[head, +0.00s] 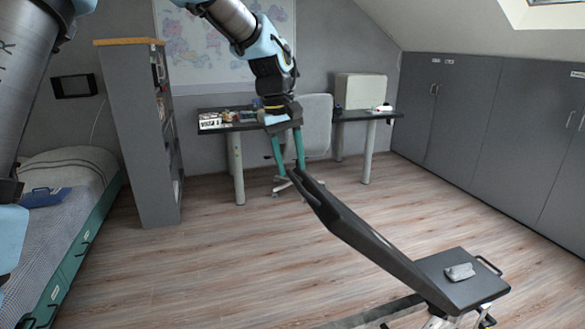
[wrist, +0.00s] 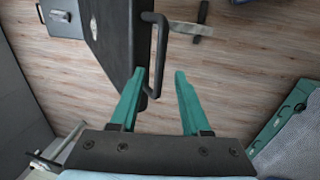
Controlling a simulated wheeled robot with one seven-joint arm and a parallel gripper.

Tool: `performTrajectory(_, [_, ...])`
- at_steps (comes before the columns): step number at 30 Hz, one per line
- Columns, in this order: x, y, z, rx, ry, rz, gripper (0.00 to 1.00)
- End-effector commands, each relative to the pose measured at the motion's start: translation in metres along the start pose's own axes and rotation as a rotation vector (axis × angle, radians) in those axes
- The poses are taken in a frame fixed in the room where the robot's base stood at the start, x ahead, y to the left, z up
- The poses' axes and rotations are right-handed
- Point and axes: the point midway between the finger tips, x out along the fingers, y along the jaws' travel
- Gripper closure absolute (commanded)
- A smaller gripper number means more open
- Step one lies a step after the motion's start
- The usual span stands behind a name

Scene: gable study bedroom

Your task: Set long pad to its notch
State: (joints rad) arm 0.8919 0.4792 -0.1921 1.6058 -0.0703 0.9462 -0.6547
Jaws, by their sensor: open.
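The long pad (head: 365,240) is the dark, long back part of a bench, tilted up from the lower right toward the middle of the head view. It also shows in the wrist view (wrist: 108,35), with a dark bar handle (wrist: 162,50) on its edge. My gripper (head: 291,169) is open, with green fingers pointing down at the pad's raised end. In the wrist view the gripper (wrist: 160,72) has the lower end of the handle between its fingers, nearer the left finger. I cannot tell whether they touch. I cannot make out the notch.
The bench's short seat pad (head: 435,262) carries a small grey object (head: 460,272). A grey bar (head: 372,312) lies low beneath the bench. A bed (head: 60,215) and a shelf (head: 140,130) stand left; a desk (head: 220,126) and chair (head: 316,120) stand behind. Open floor lies between.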

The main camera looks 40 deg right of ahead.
Motion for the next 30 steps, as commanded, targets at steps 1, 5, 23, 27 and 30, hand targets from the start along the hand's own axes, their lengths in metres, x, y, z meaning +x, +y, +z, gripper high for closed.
performTrajectory(1, [0.006,0.0,0.0,0.0,-0.001,-0.001,0.53])
performTrajectory(5, [0.02,0.0,0.0,0.0,-0.001,-0.001,0.53])
performTrajectory(23, [0.026,0.0,0.0,0.0,0.002,0.001,0.78])
performTrajectory(27, [0.026,0.0,0.0,0.001,0.002,0.001,0.94])
performTrajectory(30, [0.026,0.0,0.0,0.001,0.002,0.001,1.0])
